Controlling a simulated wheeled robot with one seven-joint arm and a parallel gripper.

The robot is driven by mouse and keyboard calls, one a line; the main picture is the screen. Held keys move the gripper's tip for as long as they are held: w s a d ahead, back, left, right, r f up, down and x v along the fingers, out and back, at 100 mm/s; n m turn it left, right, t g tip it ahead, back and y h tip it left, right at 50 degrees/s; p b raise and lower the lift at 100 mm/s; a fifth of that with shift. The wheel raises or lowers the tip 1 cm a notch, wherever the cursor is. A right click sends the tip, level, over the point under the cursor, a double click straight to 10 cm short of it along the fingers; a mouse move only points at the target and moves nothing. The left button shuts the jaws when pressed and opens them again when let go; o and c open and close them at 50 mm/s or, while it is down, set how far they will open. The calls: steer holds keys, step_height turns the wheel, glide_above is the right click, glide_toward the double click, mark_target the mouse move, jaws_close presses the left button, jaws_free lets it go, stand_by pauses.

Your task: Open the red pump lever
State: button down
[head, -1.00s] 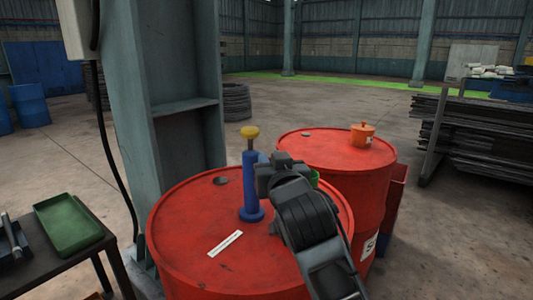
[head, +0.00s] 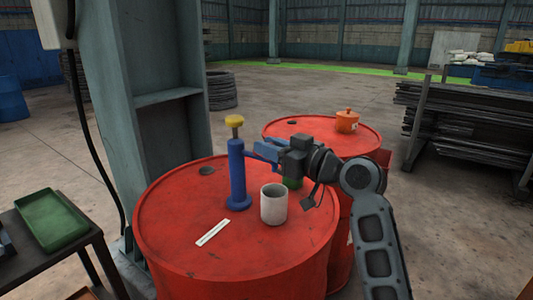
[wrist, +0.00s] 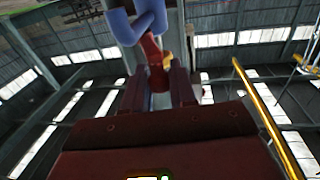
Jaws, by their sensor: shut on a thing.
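A blue pump (head: 238,172) with a yellow knob (head: 234,121) on top stands upright on the near red drum (head: 170,225). A blue arm (head: 262,150) reaches from its upper part toward my gripper (head: 285,152), which is just right of the pump. In the wrist view, the red lever (wrist: 154,62) sits between the two dark red fingers of my gripper (wrist: 156,84). The fingers are shut on it. Blue pump parts (wrist: 135,22) show just beyond the lever. In the head view my gripper hides the lever.
A white strip (head: 212,232) lies in front. A second red drum (head: 350,140) holds an orange pot (head: 346,121). A steel column (head: 150,110) stands behind.

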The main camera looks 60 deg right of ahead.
steer(key=n+y, duration=0.1)
steer(key=d+n+y+b, duration=0.1)
steer(key=y, duration=0.1)
steer(key=y+b, duration=0.1)
steer(key=shift+s+d+f+n, duration=0.15)
steer(key=shift+d+f+n, duration=0.1)
steer(key=shift+f+n, duration=0.15)
steer(key=shift+d+r+n+g+y+b, duration=0.15)
steer(key=shift+n+y+b, duration=0.25)
steer(key=shift+y, duration=0.3)
steer(key=shift+d+f+n+g+y+b, duration=0.15)
steer(key=shift+n+y+b, duration=0.2)
steer(key=shift+y, duration=0.35)
steer(key=shift+r+n+y, duration=0.15)
steer(key=shift+n+y, duration=0.1)
steer(key=shift+y, duration=0.05)
